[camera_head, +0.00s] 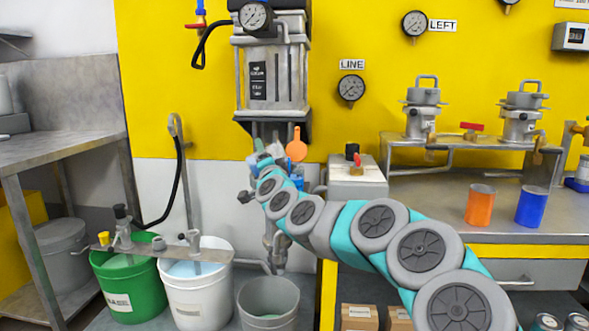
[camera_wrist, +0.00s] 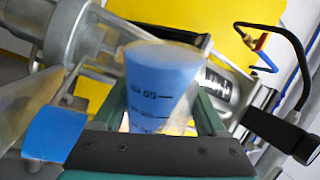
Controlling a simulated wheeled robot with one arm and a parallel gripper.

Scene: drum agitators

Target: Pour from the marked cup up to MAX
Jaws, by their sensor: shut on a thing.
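My gripper (camera_wrist: 155,98) is shut on a clear, tapered measuring cup (camera_wrist: 157,88) with dark scale marks, seen between its dark green fingers in the wrist view. The cup looks blue inside, and its numbers appear upside down. In the head view my gripper (camera_head: 263,160) is in front of the wall fittings below the grey tank; the cup is too small and covered to make out clearly there. A blue patch (camera_wrist: 55,131) shows beside the left finger; I cannot tell what it belongs to. I cannot read any MAX mark.
An orange cup (camera_head: 479,205) and a blue cup (camera_head: 531,206) stand on the right bench. Below the arm are a green bucket (camera_head: 132,290), a white bucket (camera_head: 196,297) and a grey bucket (camera_head: 268,304). An orange paddle (camera_head: 296,150) is just right of my gripper.

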